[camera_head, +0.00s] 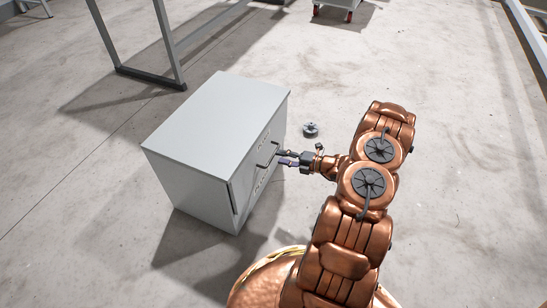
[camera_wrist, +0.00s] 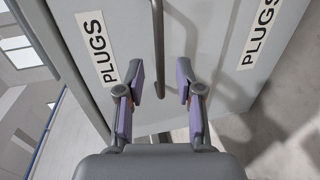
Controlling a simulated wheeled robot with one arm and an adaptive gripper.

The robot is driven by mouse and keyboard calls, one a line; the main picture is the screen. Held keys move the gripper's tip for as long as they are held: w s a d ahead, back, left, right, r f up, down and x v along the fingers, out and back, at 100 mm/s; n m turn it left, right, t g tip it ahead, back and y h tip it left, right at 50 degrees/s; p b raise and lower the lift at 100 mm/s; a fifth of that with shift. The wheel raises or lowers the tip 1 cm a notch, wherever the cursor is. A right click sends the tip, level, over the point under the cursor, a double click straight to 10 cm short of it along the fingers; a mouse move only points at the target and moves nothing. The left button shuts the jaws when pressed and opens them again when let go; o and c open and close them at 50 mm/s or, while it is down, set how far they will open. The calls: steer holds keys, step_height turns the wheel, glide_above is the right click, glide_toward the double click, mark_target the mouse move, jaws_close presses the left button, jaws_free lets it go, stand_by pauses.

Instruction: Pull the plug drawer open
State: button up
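The grey cabinet (camera_head: 205,125) stands on the floor, its front facing right in the head view. Its front carries two PLUGS labels, seen left (camera_wrist: 97,47) and right (camera_wrist: 258,35) in the wrist view. A dark bar handle (camera_wrist: 156,40) lies between the labels and also shows in the head view (camera_head: 267,155). My gripper (camera_head: 284,157) is at the cabinet front by this handle. In the wrist view my gripper (camera_wrist: 161,82) has its purple-padded fingers apart, on either side of the handle's line, with gaps visible. I cannot tell whether the drawer is slightly out.
A small dark round object (camera_head: 310,129) lies on the floor right of the cabinet. A grey metal frame (camera_head: 150,75) stands behind it, and a wheeled cart (camera_head: 338,8) is at the top. The concrete floor to the right is mostly clear.

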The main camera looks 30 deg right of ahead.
mark_target(273, 155)
steer(key=shift+b+x, duration=0.55)
steer(key=shift+x, duration=1.75)
jaws_close()
